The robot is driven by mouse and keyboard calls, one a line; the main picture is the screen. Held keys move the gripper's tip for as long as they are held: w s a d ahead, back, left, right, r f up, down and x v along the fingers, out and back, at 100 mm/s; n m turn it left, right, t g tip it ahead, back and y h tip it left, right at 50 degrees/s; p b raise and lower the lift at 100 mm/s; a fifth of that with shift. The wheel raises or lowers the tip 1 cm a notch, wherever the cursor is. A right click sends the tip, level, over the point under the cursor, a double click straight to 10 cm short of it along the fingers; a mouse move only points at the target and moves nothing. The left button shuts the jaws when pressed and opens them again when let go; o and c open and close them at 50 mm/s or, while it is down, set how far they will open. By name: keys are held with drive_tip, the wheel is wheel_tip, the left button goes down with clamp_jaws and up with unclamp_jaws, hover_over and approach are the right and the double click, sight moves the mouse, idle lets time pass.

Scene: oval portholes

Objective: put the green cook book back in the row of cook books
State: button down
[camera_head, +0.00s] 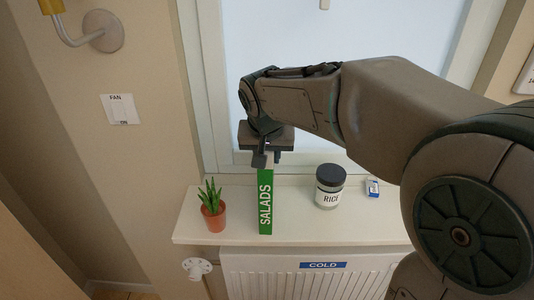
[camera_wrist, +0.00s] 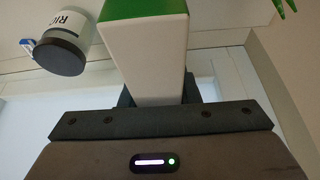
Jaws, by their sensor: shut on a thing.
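The green cook book (camera_head: 265,203), with SALADS on its spine, stands upright on or just above the white window sill. My gripper (camera_head: 265,160) is above it and shut on its top end. In the wrist view the book's white page edges (camera_wrist: 146,60) and green cover run up from between the jaws (camera_wrist: 160,92). I cannot tell whether the book's bottom touches the sill. No row of other cook books shows in either view.
On the sill (camera_head: 300,226), a potted plant (camera_head: 212,212) stands close left of the book. A RICE jar (camera_head: 330,188) stands to the right, with a small blue and white item (camera_head: 372,188) beyond it. A radiator (camera_head: 310,277) labelled COLD is below. The window is behind.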

drive_tip(key=shift+f, duration=0.1)
drive_tip(key=shift+f+b, duration=0.3)
drive_tip(key=shift+b, duration=0.1)
drive_tip(key=c, duration=1.1)
unclamp_jaws()
drive_tip(key=shift+r+p, duration=0.25)
drive_tip(key=shift+p, duration=0.15)
